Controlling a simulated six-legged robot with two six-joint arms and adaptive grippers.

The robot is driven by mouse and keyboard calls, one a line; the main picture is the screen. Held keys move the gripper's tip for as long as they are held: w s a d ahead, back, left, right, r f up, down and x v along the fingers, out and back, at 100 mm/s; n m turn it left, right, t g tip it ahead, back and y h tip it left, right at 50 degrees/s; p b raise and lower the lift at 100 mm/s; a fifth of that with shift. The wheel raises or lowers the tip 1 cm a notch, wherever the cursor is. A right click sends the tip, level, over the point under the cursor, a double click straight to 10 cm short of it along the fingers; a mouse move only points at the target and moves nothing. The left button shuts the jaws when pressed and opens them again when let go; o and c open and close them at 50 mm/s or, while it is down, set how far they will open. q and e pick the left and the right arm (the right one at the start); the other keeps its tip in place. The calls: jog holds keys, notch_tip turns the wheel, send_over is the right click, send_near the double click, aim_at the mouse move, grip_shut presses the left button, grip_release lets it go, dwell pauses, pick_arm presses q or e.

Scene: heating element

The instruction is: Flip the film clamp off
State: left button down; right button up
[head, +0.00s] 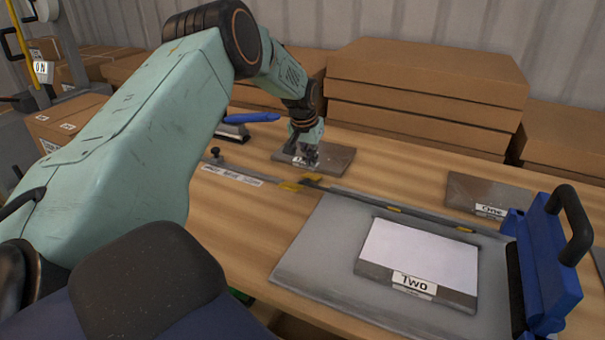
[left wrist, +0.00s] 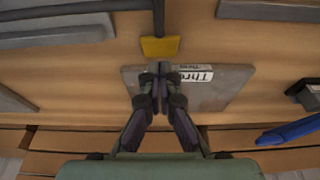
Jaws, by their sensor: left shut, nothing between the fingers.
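A long grey bar (head: 350,193) with yellow tabs runs along the back edge of a grey plate; I cannot tell for sure whether it is the film clamp. Its yellow end piece (head: 300,184) also shows in the left wrist view (left wrist: 160,47), just ahead of the fingertips. My left gripper (head: 308,162) is shut and empty. In the left wrist view, the left gripper (left wrist: 160,72) is over a dark panel labelled "Three" (left wrist: 225,97), which the head view also shows (head: 338,158). Contact with the panel cannot be told. My right gripper is not in view.
A grey base plate (head: 310,240) carries a white-topped panel labelled "Two" (head: 425,250). A blue unit with a black handle (head: 545,260) stands at its right end. A panel labelled "One" (head: 470,195) lies behind. A blue-handled tool (head: 250,117) and stacked boxes (head: 420,85) are at the back.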

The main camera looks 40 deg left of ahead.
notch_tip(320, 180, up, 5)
jog(key=p, duration=0.4)
jog(key=shift+p, duration=0.35)
